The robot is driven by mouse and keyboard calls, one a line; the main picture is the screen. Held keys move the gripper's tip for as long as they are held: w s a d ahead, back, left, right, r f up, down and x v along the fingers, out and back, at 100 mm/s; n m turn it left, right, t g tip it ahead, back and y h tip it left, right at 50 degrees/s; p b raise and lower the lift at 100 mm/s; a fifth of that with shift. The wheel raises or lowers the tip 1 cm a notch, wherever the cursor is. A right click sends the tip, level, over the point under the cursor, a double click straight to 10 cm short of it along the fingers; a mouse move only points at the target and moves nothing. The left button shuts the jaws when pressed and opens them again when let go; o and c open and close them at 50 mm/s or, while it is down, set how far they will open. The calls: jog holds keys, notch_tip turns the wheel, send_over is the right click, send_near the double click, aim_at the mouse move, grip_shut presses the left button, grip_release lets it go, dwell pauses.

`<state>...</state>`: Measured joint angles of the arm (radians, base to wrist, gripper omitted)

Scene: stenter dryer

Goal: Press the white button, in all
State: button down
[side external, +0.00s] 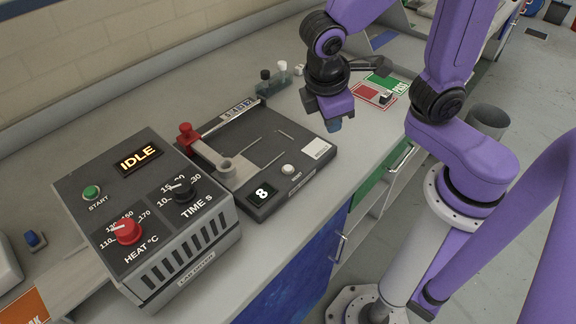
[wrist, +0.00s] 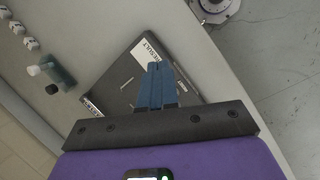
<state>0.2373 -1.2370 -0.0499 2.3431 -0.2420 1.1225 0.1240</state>
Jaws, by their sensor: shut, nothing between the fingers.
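The white button (side external: 288,169) is a small round cap near the front edge of a dark flat panel (side external: 312,133). It sits beside a small display that reads 8 (side external: 262,194). My gripper (side external: 335,126) is shut and empty, held above the panel's far right corner, up and to the right of the button and apart from it. In the wrist view my gripper's blue fingers (wrist: 155,68) are together, pointing over the dark panel (wrist: 122,75); I cannot make out the white button there.
A dryer control box (side external: 150,210) reading IDLE, with a green START button (side external: 92,192) and red HEAT knob (side external: 126,231), stands left. A red-topped lever (side external: 187,133) rises from the panel's left side. The bench front edge is near.

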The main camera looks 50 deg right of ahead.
aim_at(288, 169)
jog(key=w+a+m+h, duration=0.1)
jog(key=w+a+h, duration=0.4)
jog(key=a, duration=0.1)
jog(key=shift+w+a+r, duration=0.25)
jog(key=shift+a, duration=0.1)
dwell(0.3)
jog(key=shift+f, duration=0.1)
jog(key=shift+f, duration=4.35)
jog(key=shift+f, duration=0.1)
jog(key=shift+f, duration=0.3)
